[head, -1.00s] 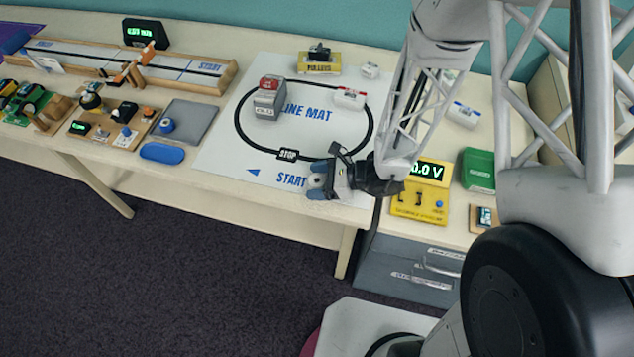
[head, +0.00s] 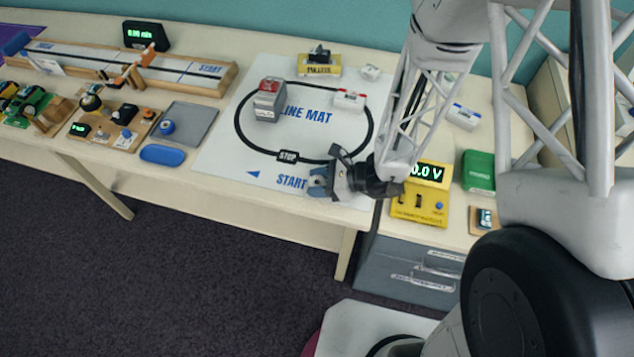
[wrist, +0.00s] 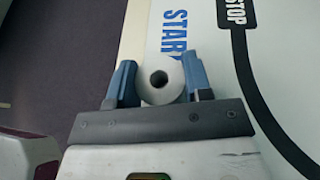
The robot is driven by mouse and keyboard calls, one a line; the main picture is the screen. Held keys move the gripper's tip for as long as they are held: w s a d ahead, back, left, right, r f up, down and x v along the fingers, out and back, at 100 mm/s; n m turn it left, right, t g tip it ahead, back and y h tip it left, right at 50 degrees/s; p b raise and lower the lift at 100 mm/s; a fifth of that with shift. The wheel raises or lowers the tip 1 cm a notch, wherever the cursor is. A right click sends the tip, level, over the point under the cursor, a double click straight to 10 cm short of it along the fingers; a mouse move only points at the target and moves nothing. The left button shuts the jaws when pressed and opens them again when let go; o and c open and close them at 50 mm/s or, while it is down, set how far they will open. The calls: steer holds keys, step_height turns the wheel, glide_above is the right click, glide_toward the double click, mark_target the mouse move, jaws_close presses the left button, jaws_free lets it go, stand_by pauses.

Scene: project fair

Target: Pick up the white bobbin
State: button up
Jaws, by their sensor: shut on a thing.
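The white bobbin (wrist: 161,77) is between the two blue fingers of my gripper (wrist: 160,79) in the wrist view, its dark centre hole facing the camera. My gripper is shut on it, with a finger against each side. In the head view my gripper (head: 318,184) is at the front edge of the line mat (head: 222,160), just right of the START lettering. The bobbin is hard to make out there, mostly hidden by the fingers. I cannot tell whether it touches the mat.
A grey and red block (head: 268,100) and a small red and white piece (head: 350,99) stand on the mat. A yellow voltage meter (head: 420,208) is close to the right of my gripper, with a green box (head: 478,170) beyond. The mat's middle is mostly clear.

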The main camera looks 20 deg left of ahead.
steer(key=shift+r, duration=1.85)
steer(key=s+d+r, duration=0.1)
steer(key=s+d, duration=0.8)
steer(key=s, duration=0.4)
steer(key=shift+d, duration=0.25)
steer(key=shift+r, duration=0.1)
